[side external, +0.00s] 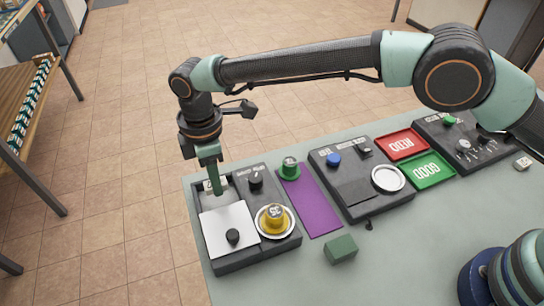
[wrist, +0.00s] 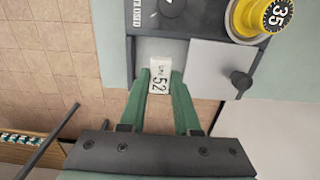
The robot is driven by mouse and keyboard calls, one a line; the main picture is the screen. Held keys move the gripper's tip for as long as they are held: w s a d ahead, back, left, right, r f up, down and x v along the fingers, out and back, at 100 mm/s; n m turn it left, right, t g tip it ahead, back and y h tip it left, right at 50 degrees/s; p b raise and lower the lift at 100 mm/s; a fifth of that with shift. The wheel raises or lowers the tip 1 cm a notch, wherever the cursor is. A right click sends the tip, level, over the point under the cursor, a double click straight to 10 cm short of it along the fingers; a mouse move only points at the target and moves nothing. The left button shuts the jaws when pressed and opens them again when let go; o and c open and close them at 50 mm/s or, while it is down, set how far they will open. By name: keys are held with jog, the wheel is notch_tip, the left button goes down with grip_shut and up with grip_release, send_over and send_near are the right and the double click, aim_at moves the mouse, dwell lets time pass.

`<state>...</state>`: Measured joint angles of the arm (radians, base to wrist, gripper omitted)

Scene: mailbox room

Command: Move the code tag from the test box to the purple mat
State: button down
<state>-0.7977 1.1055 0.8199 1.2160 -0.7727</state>
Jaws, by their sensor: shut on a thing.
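The code tag (wrist: 159,79) is a small white plate marked 52, seen in the wrist view in an open recess of the test box. My gripper (wrist: 160,83) is shut on the tag, with a green finger on each side of it. In the side external view my gripper (side external: 216,190) points down into the back left of the dark test box (side external: 256,264), and its fingers mostly hide the tag. The purple mat (side external: 314,208) lies flat on the table, to the right of the test box.
The test box carries a white cover plate (side external: 228,228) with a black knob, a yellow dial (side external: 275,220) and a black knob (side external: 256,178). A green round piece (side external: 289,168) stands at the mat's far end. A green block (side external: 340,249) sits in front; another dark box (side external: 352,190) stands right.

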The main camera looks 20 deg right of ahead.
notch_tip(320, 180, up, 6)
jog(key=shift+f, duration=0.25)
jog(key=d, duration=0.9)
jog(key=shift+s+r, duration=0.1)
jog(key=shift+s, duration=0.25)
send_over(307, 196)
notch_tip(307, 196, down, 5)
jog(key=shift+f, duration=2.55)
jog(key=shift+f, duration=0.6)
jog(key=shift+c, duration=1.5)
grip_release()
